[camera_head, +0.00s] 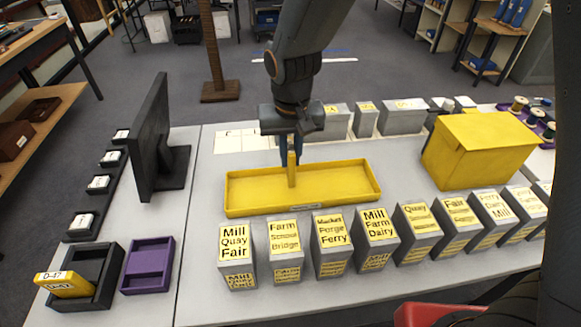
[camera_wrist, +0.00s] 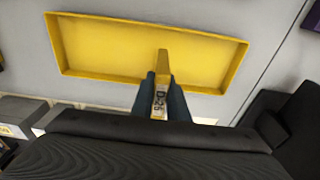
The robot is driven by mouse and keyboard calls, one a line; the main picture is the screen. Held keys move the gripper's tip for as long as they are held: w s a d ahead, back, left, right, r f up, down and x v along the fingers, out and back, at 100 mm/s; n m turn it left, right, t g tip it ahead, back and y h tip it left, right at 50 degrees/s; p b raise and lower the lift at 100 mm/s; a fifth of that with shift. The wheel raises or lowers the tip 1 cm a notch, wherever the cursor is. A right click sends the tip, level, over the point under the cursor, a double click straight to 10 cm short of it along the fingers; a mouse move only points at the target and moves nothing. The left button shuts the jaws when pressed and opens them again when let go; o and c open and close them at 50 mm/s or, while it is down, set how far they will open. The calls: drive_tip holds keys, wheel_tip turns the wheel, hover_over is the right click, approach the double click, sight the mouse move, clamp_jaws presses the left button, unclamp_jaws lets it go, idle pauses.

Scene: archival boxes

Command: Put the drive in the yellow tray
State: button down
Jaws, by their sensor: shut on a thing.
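The yellow tray (camera_head: 302,203) is a long, shallow, empty-looking tray on the grey table, also seen in the wrist view (camera_wrist: 85,70). My gripper (camera_head: 291,156) points down over it and is shut on a narrow yellow drive (camera_head: 292,172). In the wrist view my gripper's fingers (camera_wrist: 160,82) hold the drive (camera_wrist: 162,62) between them, with a white label that seems to read D-26. The drive is upright over the tray's middle. I cannot tell whether its lower end touches the tray floor. Another yellow drive (camera_head: 63,284), marked D-47, lies tilted in a black tray (camera_head: 104,277) at the left.
Several grey labelled boxes (camera_head: 333,245) stand in a row in front of the tray, with more grey boxes (camera_head: 403,117) behind. A purple tray (camera_head: 149,264) sits front left.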

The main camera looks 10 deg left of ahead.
drive_tip(key=shift+f+p, duration=0.3)
drive_tip(key=shift+f, duration=1.75)
drive_tip(key=c, duration=1.7)
unclamp_jaws()
drive_tip(key=shift+f, duration=0.15)
drive_tip(key=r, duration=0.4)
drive_tip(key=s+r+b, duration=0.1)
drive_tip(key=r, duration=0.7)
drive_tip(key=shift+s+d+r+b, duration=0.15)
drive_tip(key=shift+s+b, duration=0.1)
drive_tip(key=shift+b, duration=0.15)
